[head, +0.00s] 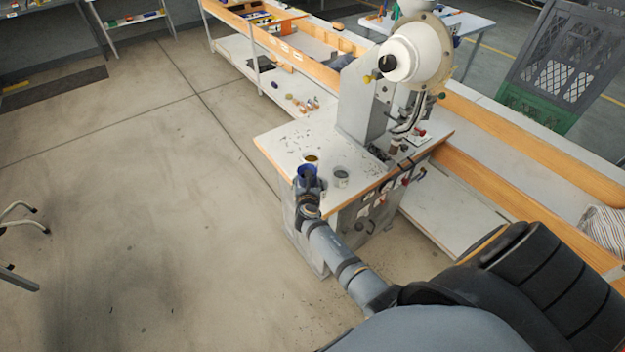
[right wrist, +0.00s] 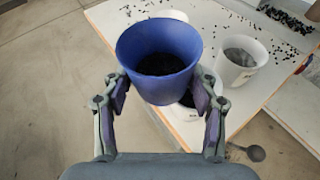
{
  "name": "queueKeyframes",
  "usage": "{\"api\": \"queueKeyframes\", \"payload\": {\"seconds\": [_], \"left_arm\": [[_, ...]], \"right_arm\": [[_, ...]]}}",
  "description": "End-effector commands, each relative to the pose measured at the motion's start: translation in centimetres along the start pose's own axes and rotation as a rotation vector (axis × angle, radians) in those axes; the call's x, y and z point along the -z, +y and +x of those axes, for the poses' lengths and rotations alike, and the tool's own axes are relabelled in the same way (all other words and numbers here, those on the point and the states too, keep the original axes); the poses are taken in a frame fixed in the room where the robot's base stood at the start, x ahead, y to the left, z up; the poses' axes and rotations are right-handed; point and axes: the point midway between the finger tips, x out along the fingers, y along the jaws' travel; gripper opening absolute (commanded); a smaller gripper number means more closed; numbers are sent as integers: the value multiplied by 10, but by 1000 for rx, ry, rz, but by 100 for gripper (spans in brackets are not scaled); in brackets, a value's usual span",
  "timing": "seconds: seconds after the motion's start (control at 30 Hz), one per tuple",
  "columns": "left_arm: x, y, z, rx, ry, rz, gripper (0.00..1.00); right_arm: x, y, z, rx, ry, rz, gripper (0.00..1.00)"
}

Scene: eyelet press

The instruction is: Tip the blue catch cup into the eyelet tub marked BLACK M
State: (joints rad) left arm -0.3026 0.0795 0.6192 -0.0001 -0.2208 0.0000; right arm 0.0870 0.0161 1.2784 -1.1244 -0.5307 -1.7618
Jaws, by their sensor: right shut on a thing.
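The blue catch cup (right wrist: 160,50) is upright in the right wrist view, with dark bits inside. My right gripper (right wrist: 163,98) is shut on it, one finger on each side. In the head view the cup (head: 306,171) is at the front left corner of the press table. A white tub (right wrist: 240,62) with grey contents stands right of the cup. Another white tub (right wrist: 187,112) shows partly below the cup, with dark contents, mostly hidden. A third white rim (right wrist: 173,14) shows behind the cup. No BLACK M marking is readable. My left gripper is out of view.
The eyelet press (head: 405,60) rises at the back of the table (head: 285,138). Small dark bits are scattered on the tabletop. A dark spoon-like thing (right wrist: 256,152) shows below the table edge. Open floor (head: 150,200) lies to the left.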

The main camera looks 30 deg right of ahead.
Motion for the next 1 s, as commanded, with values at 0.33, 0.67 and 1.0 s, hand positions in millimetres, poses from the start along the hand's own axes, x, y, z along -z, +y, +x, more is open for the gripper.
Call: {"api": "queueKeyframes", "payload": {"seconds": [0.33, 0.67, 1.0], "left_arm": [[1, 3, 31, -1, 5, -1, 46], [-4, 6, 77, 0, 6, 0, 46], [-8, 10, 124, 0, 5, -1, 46]], "right_arm": [[-6, 8, -3, -196, 14, 471, 29], [-21, 10, -9, -365, 30, 878, 29], [-31, 7, -13, -463, 39, 1119, 29]]}}
